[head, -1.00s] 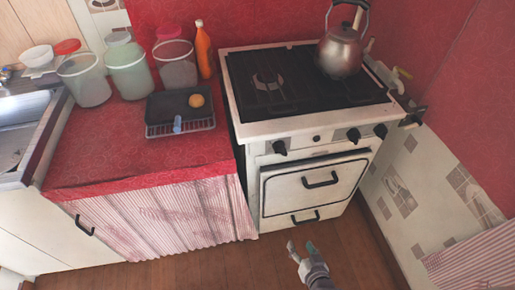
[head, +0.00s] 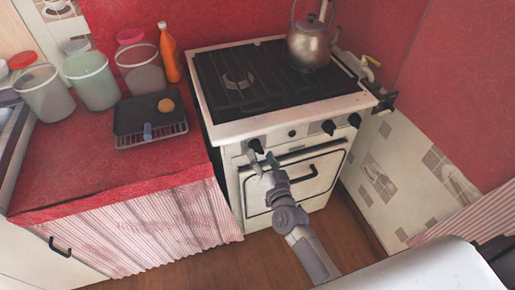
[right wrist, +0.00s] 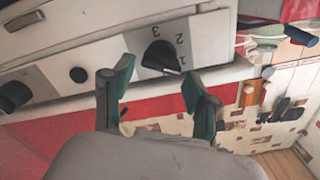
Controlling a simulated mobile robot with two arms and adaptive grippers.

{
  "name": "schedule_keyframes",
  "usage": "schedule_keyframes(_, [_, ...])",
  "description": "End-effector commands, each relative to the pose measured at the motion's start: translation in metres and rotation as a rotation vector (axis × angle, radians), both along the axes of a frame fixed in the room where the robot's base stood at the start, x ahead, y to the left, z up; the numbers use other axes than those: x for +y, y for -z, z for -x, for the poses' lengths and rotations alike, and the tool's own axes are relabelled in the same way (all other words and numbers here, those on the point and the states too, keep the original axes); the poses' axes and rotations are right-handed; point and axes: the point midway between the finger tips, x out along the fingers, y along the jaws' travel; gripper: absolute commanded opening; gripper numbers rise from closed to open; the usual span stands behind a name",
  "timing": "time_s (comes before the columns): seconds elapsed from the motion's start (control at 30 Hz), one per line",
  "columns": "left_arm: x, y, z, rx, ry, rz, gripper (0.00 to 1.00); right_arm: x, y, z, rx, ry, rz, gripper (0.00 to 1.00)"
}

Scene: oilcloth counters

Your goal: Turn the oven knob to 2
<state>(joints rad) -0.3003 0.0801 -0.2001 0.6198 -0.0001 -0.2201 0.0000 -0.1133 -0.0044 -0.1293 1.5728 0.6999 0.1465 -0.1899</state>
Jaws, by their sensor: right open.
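The white oven (head: 300,180) stands at the centre of the head view, with black knobs along its front panel. Its leftmost knob (head: 255,146) is right at my right gripper (head: 262,163). In the right wrist view this black knob (right wrist: 161,56) shows beyond and between the two open, green-padded fingers (right wrist: 157,80), which do not appear closed on it. The marks 1, 2 and 3 are printed beside the knob, and its ridge slants toward the area by the 1. The exact setting is hard to tell. My left gripper is not in view.
Other knobs (head: 328,127) sit further right on the panel. The oven door handle (head: 297,174) juts out just below. A kettle (head: 311,45) stands on the stove. A rack with a black tray (head: 135,113), tubs and an orange bottle (head: 169,55) stand on the red counter.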

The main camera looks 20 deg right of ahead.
Motion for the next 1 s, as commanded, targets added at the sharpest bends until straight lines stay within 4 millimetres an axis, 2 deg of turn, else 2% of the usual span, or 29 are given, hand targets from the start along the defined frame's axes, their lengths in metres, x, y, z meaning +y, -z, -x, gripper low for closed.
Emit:
schedule_keyframes(0.1, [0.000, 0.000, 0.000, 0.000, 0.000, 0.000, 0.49, 0.001, 0.000, -0.020, -0.001, 0.000, 0.000, 0.58])
schedule_keyframes(0.23, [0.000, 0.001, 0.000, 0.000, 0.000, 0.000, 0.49, 0.001, 0.000, -0.032, 0.000, 0.000, 0.000, 0.58])
schedule_keyframes(0.6, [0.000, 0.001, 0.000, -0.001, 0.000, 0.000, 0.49, 0.002, 0.000, -0.037, 0.001, -0.001, 0.000, 0.58])
schedule_keyframes(0.9, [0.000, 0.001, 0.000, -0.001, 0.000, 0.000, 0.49, 0.002, 0.000, -0.037, 0.001, -0.001, 0.000, 0.13])
schedule_keyframes(1.0, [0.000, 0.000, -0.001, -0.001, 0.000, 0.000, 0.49, 0.001, 0.000, -0.037, 0.001, 0.000, 0.003, 0.13])
